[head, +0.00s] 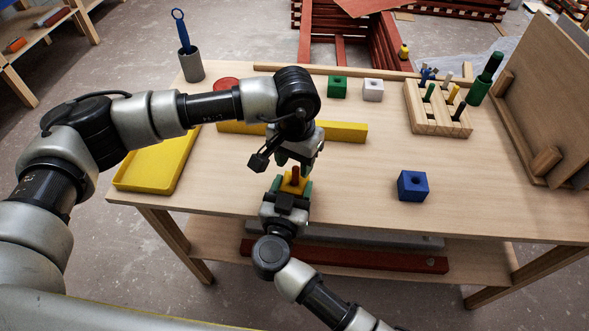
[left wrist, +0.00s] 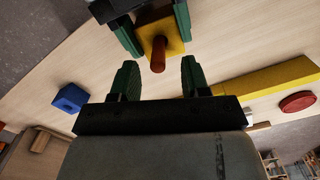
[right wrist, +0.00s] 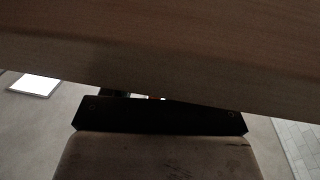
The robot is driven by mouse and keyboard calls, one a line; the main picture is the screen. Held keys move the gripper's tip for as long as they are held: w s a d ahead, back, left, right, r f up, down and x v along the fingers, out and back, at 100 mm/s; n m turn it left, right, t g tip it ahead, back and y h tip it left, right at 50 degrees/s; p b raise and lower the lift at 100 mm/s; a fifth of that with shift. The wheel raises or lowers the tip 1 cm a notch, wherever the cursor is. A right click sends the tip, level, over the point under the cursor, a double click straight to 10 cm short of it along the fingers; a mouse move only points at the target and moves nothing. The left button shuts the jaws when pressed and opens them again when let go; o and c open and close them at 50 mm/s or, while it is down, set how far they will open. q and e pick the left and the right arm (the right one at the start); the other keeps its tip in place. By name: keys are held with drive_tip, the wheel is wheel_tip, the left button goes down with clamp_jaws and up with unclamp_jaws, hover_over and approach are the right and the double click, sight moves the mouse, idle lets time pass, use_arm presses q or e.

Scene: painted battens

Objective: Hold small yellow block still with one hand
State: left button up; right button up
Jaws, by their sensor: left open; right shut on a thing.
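The small yellow block (head: 287,187) is near the table's front edge, with a red peg (head: 295,173) standing out of it. My right gripper (head: 293,188) is shut on the block, its green fingers on either side. In the left wrist view the yellow block (left wrist: 174,41) and red peg (left wrist: 158,56) sit between the right gripper's fingers, just beyond my left fingertips. My left gripper (left wrist: 157,68) is open and empty, close to the peg and apart from it. In the right wrist view the table edge hides the fingers and nearly all the block.
A blue block (head: 412,186) stands to the right. A long yellow batten (head: 345,131) lies behind my left wrist. Green (head: 337,87) and white (head: 373,90) blocks and a wooden peg rack (head: 425,115) are farther back. A yellow tray (head: 150,172) is at left. The table's front right is clear.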

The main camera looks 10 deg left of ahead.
use_arm(q)
wheel_tip(320, 180, up, 8)
drive_tip(key=shift+r, duration=0.1)
use_arm(e)
drive_tip(key=shift+f, duration=0.1)
idle(0.3)
drive_tip(key=o, duration=1)
drive_tip(key=shift+c, duration=0.2)
drive_tip(key=shift+o, duration=0.4)
drive_tip(key=shift+o, duration=0.6)
drive_tip(key=shift+s+a+r+p, duration=0.1)
drive_tip(key=shift+s+p, duration=0.3)
drive_tip(key=shift+s, duration=0.1)
drive_tip(key=shift+s+a+r+p, duration=0.1)
drive_tip(key=shift+s+p, duration=0.25)
drive_tip(key=shift+s, duration=0.15)
use_arm(q)
drive_tip(key=shift+r+p, duration=1.3)
drive_tip(key=shift+r, duration=0.7)
use_arm(e)
drive_tip(key=shift+s+a, duration=0.15)
drive_tip(key=shift+s, duration=1.1)
drive_tip(key=shift+s+a, duration=0.15)
drive_tip(key=shift+s, duration=1.1)
